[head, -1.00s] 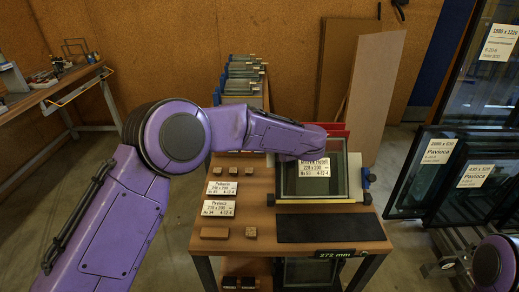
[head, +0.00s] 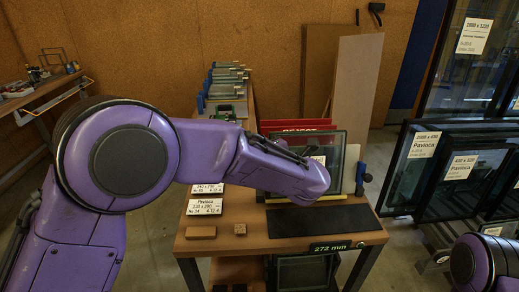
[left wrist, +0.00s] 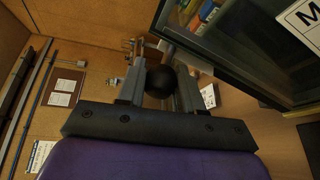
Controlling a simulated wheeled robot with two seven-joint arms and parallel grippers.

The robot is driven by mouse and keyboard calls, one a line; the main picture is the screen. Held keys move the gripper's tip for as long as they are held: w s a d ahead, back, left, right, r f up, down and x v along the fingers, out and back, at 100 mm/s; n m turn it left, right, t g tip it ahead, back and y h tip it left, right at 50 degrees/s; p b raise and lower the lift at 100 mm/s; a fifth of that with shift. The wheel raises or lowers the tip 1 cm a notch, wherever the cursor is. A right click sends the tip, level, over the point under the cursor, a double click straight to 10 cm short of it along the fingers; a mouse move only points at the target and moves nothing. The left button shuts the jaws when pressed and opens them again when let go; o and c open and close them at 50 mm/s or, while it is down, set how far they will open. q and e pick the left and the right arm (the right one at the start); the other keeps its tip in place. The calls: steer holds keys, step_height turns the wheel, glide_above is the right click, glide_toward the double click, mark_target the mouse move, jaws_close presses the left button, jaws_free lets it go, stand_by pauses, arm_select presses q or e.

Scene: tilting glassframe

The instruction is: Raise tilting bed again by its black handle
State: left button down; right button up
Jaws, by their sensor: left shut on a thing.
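The tilting bed stands at the back right of the table (head: 257,240), with a dark-framed glass unit (head: 334,150) leaning on it. My left arm reaches across in front of the bed and hides much of it in the head view. In the left wrist view, the black ball handle (left wrist: 160,82) sits between the fingers of my left gripper (left wrist: 157,78), which is shut on it. The glass unit (left wrist: 240,50) with its white label fills the upper right there. My left gripper is hidden behind my wrist in the head view. My right gripper is out of view.
A black mat (head: 318,219) and a "272 mm" display (head: 331,247) are at the table's front. White labels (head: 205,207) and wooden blocks (head: 201,232) lie at left. A red REJECT rack (head: 300,126) stands behind. Large glass panes (head: 440,170) stand at right.

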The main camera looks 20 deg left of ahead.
arm_select(q)
steer(key=shift+s+d+f+b, duration=0.1)
steer(key=shift+s+d+b, duration=0.1)
steer(key=shift+s, duration=0.3)
steer(key=shift+s+d+f+b, duration=0.1)
steer(key=shift+s+b, duration=0.1)
steer(key=shift+s, duration=0.3)
steer(key=shift+f, duration=0.1)
steer(key=c, duration=0.8)
jaws_free()
steer(key=shift+s, duration=0.1)
steer(key=b+v, duration=0.1)
steer(key=v, duration=0.9)
steer(key=shift+s+d, duration=0.2)
steer(key=shift+d, duration=0.1)
